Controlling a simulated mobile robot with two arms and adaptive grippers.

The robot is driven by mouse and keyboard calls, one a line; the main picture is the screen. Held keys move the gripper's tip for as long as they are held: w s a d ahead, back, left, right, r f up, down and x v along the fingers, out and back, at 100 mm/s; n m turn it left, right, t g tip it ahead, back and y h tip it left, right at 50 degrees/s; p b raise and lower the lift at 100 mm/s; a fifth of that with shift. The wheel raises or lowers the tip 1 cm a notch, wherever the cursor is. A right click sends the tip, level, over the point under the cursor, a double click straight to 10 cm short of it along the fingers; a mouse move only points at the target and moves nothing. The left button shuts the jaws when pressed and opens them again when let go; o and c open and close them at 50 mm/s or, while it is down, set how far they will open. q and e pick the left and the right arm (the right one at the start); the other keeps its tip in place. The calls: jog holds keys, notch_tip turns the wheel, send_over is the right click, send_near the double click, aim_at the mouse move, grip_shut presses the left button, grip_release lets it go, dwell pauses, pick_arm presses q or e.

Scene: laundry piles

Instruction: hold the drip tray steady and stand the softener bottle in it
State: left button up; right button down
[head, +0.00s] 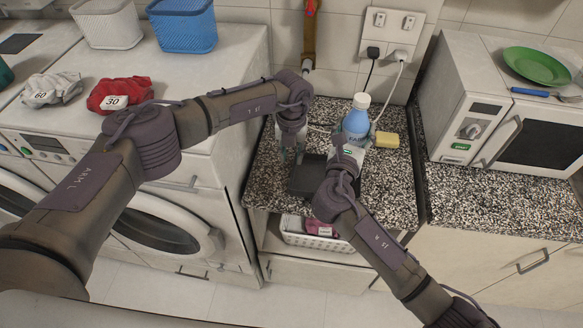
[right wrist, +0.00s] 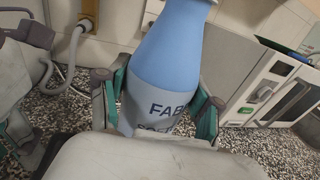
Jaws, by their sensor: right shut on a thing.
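The softener bottle (head: 356,122) is blue with a white cap and a pale label. My right gripper (head: 353,140) is shut on it, with a finger on each side in the right wrist view, where the bottle (right wrist: 165,70) looks roughly upright. The black drip tray (head: 306,178) lies on the speckled counter, partly hidden by my right arm. The bottle is behind and right of the tray; its base is hidden. My left gripper (head: 291,154) points down at the tray's back left edge. Whether its fingers close on the rim is unclear.
A yellow sponge (head: 387,140) lies right of the bottle. A microwave (head: 480,125) with a green plate (head: 537,66) stands at right. Sockets with plugs and cables (head: 386,50) are behind. A washing machine (head: 190,150) borders the counter at left. A white basket (head: 310,238) is below.

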pick_arm(q)
notch_tip(320, 180, down, 8)
jog(key=shift+f, duration=0.15)
dwell(0.4)
grip_shut()
